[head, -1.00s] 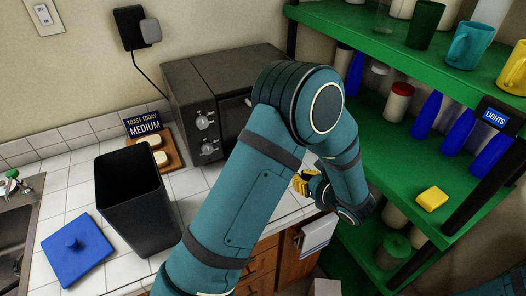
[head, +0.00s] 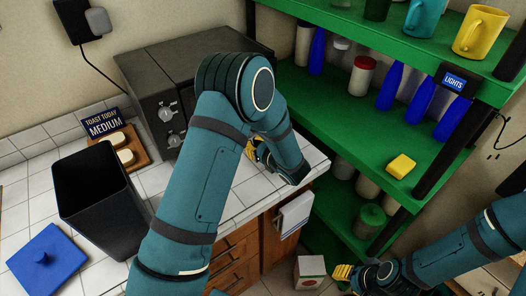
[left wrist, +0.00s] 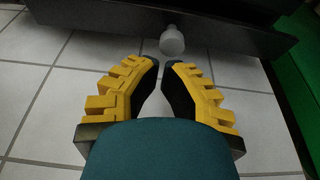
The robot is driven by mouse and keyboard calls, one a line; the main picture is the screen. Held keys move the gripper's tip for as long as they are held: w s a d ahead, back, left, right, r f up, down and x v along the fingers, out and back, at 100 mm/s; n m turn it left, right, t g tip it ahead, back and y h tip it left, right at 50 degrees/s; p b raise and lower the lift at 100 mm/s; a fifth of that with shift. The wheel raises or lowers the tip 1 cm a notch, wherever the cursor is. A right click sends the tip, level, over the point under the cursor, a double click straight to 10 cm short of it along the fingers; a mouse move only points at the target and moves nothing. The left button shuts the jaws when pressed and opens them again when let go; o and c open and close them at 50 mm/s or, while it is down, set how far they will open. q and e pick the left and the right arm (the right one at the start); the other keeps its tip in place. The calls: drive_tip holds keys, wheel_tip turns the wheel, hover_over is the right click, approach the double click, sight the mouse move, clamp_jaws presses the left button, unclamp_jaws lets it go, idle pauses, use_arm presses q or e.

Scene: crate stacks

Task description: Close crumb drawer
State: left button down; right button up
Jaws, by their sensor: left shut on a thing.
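The dark toaster oven (head: 160,67) stands on the white tiled counter, its right front covered by my left arm in the head view. In the left wrist view, the dark crumb drawer front (left wrist: 230,38) runs across the top, with a pale grey knob (left wrist: 172,41) on it. How far it stands out is hard to tell. My left gripper (head: 254,150) is low in front of the oven.
A black bin (head: 100,205), blue lid (head: 48,262), and board with bread (head: 130,155) by a "MEDIUM" sign (head: 104,125) are left. Green shelves (head: 330,100) with bottles and mugs stand right. A small box (head: 310,270) is below the counter edge. Front counter tiles are partly clear.

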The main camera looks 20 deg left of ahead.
use_arm(q)
drive_tip(key=shift+w+a, duration=0.45)
drive_tip(key=shift+a, duration=0.25)
drive_tip(key=shift+a, duration=0.1)
drive_tip(key=w+a+b, duration=0.1)
drive_tip(key=a, duration=0.1)
drive_tip(key=w+a, duration=0.1)
drive_tip(key=a, duration=0.1)
drive_tip(key=shift+w+f+b, duration=0.1)
drive_tip(key=shift+w+b, duration=0.1)
drive_tip(key=shift+b, duration=0.15)
drive_tip(key=shift+a, duration=0.1)
